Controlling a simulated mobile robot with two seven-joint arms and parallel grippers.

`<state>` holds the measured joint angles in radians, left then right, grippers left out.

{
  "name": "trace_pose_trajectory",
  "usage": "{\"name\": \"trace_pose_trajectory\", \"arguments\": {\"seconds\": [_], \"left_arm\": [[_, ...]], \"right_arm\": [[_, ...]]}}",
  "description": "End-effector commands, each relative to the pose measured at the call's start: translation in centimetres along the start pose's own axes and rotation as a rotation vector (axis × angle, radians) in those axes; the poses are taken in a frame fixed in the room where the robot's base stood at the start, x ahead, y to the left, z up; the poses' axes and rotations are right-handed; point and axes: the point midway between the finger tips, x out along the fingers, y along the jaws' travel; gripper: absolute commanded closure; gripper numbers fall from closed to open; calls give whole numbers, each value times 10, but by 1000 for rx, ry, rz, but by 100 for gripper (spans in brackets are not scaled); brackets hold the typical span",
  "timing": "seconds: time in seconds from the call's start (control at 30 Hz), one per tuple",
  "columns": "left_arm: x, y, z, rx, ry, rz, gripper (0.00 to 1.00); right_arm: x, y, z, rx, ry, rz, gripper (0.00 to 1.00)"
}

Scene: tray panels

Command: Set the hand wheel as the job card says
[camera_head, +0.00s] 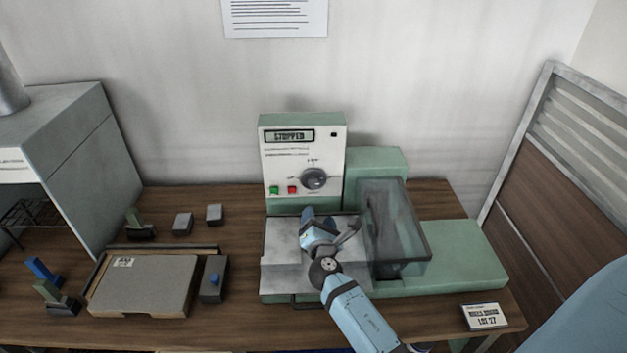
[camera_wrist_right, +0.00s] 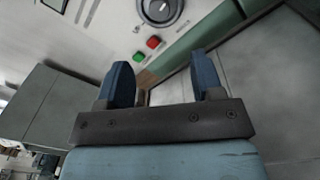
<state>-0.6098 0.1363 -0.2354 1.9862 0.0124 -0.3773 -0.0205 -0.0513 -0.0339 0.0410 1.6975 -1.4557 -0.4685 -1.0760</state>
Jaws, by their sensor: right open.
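A round dark knob with a grey face (camera_head: 313,179), the only wheel-like thing I make out, is on the white front panel of the green machine. It also shows at the top of the right wrist view (camera_wrist_right: 160,10). A small display (camera_head: 289,136) above it reads STOPPED. A printed card (camera_head: 484,316) at the table's front right shows LOT 27; its upper line is hard to read. My right gripper (camera_head: 320,217) is open, below the knob and apart from it. In the wrist view its blue fingers (camera_wrist_right: 162,70) have nothing between them. My left gripper is not in view.
Green (camera_head: 274,190) and red (camera_head: 292,189) buttons sit left of the knob. A clear guard (camera_head: 398,225) stands right of my gripper. A tray board (camera_head: 142,286) and several small blocks are at left. A paper sheet (camera_head: 275,18) hangs on the wall, unreadable.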

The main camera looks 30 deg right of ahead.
Motion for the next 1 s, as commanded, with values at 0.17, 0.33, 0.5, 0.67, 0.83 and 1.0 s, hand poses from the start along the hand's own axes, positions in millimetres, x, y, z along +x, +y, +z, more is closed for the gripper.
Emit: {"name": "trace_pose_trajectory", "arguments": {"seconds": [0.17,0.33,0.5,0.67,0.83,1.0], "left_arm": [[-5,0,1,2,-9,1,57],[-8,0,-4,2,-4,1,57],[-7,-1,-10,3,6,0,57],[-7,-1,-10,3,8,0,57],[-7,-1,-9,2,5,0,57],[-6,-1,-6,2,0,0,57]], "right_arm": [[29,1,2,2,-2,0,39],[67,1,2,2,-2,0,39],[100,0,1,3,-1,0,39],[122,0,1,2,-1,0,39],[132,0,0,4,0,-1,39],[133,0,0,4,0,-1,39]]}}
